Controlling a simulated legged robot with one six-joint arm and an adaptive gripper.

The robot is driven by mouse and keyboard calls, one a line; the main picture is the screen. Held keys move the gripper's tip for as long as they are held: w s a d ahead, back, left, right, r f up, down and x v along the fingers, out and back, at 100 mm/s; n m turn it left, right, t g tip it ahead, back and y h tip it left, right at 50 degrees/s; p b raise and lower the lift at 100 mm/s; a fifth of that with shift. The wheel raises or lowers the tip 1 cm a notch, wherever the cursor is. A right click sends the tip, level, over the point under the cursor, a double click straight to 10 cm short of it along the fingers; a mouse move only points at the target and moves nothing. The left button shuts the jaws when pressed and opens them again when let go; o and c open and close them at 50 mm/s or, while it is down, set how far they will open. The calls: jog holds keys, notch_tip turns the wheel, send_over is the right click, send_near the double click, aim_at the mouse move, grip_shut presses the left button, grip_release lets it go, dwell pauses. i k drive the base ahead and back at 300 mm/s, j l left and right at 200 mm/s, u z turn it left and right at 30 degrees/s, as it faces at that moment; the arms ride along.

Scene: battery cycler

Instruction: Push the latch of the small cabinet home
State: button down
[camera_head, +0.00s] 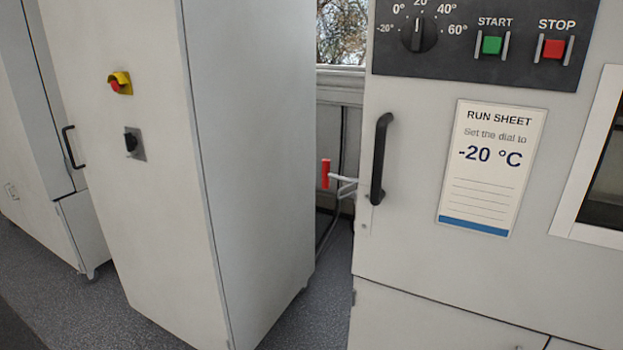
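A latch (326,173) with a red grip and a pale metal arm sticks out to the left from the side edge of the light grey cabinet (410,250) on the right. Its red grip stands upright, apart from the cabinet's side, over the gap. The cabinet's door has a black vertical handle (380,158) near its left edge, and the door looks closed. The latch's mounting is partly hidden behind the cabinet edge. I cannot tell from the label-free fronts whether this is the small cabinet. My gripper is not in view.
A tall grey cabinet (130,210) with a red-and-yellow switch (119,83) stands left of the narrow gap. The right cabinet carries a dial (419,34), a green START button (492,45), a red STOP button (554,48) and a run sheet (490,167). Speckled floor (130,318) lies in front.

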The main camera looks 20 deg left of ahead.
aim_at(326, 177)
jog(key=u, duration=1.05)
